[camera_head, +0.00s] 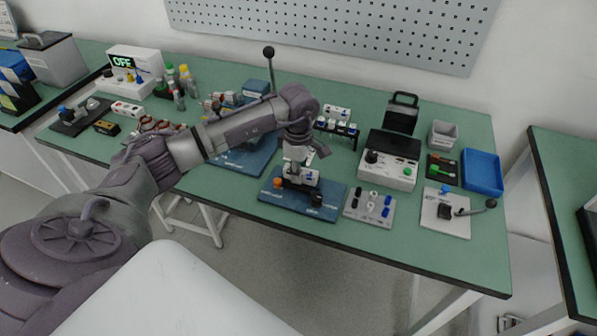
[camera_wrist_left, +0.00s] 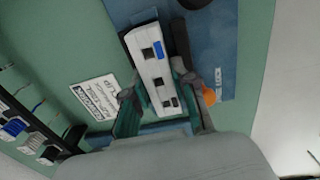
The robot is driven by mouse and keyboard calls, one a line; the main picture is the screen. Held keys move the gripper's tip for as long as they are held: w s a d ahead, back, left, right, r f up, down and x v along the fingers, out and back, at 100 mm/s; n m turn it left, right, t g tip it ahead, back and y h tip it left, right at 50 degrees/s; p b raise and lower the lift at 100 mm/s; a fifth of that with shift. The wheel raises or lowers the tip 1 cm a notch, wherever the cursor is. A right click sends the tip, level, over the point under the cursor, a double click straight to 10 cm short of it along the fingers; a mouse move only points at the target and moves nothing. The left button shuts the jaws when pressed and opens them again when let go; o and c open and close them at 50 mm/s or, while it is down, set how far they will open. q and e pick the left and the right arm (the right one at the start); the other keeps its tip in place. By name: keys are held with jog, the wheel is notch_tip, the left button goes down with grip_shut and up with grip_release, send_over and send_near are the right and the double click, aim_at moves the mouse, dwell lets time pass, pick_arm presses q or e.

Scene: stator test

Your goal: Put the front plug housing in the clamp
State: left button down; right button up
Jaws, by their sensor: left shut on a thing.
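The plug housing is a white bar with dark square openings (camera_wrist_left: 155,62). My left gripper (camera_wrist_left: 165,96) is shut on it, with one finger on each long side. In the head view the left gripper (camera_head: 297,166) points down over a blue base plate (camera_head: 272,198), with the white housing (camera_head: 306,178) at its fingertips. The plate, which looks like the clamp's, has an orange knob (camera_head: 278,183) and a black knob (camera_head: 316,200). The wrist view shows the orange knob (camera_wrist_left: 208,97) close beside a finger and a "LOCK" label. I cannot tell whether the housing touches the clamp. My right gripper is out of view.
A grey plate with black and blue parts (camera_head: 352,205) lies right of the base plate. A control box (camera_head: 388,172), a lever fixture (camera_head: 440,222) and a blue tray (camera_head: 483,160) stand farther right. A rack of small connectors (camera_head: 336,130) stands behind.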

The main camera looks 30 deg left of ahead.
pick_arm(q)
jog(key=shift+s+d+f, duration=0.1)
jog(key=shift+s+f, duration=0.3)
jog(key=shift+f, duration=0.35)
jog(key=c, duration=1.2)
grip_release()
jog(key=shift+o, duration=1.3)
jog(key=shift+w+f, duration=0.1)
jog(key=shift+o, duration=0.4)
jog(key=shift+w+f, duration=0.15)
jog(key=shift+w, duration=0.05)
jog(key=shift+r, duration=0.3)
notch_tip(320, 180, up, 12)
